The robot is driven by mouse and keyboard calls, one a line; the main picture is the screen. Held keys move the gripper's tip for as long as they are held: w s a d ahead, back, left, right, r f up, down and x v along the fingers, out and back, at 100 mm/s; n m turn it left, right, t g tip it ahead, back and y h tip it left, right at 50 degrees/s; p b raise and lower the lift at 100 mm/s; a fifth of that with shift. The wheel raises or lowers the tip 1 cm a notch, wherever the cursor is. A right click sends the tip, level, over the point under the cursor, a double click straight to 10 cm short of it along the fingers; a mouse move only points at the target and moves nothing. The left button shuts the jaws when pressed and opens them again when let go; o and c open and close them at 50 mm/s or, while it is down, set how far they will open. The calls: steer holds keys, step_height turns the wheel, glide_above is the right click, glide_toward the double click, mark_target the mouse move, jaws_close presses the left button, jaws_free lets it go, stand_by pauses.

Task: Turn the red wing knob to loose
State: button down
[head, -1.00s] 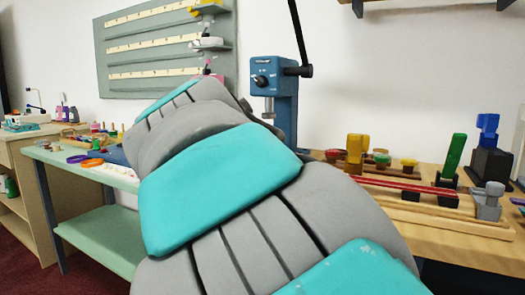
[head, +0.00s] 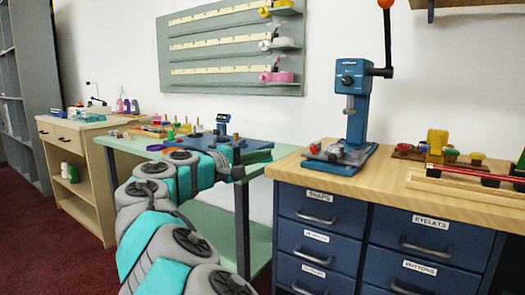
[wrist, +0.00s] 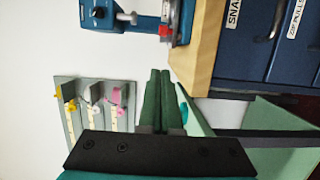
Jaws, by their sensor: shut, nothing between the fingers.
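A small red part (head: 315,148) sits low on the left of the blue press's base, on the wood-topped counter. It may be the red wing knob; its shape is too small to be sure. A red spot also shows beside the press in the wrist view (wrist: 164,30). My gripper (wrist: 166,74) shows as two dark green fingers, shut together and empty. It is apart from the red part, with the press beyond the fingertips at the top of the wrist view. In the head view my arm reaches left of the counter, and the fingers are not clear there.
The blue press (head: 356,115) has a long lever with an orange ball. Blue drawers (head: 318,210) stand under the counter top (head: 385,182). A green table (head: 130,143) with small items is at left. A rack (head: 235,50) hangs on the wall. Coloured pieces (head: 437,142) stand right of the press.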

glide_toward(313, 147)
steer(key=w, duration=0.2)
steer(key=w+d+p, duration=0.1)
steer(key=w, duration=0.1)
steer(key=shift+w+r, duration=0.1)
steer(key=shift+w, duration=0.15)
steer(key=shift+s+d, duration=0.25)
steer(key=shift+d, duration=1.5)
steer(key=shift+s+d, duration=0.1)
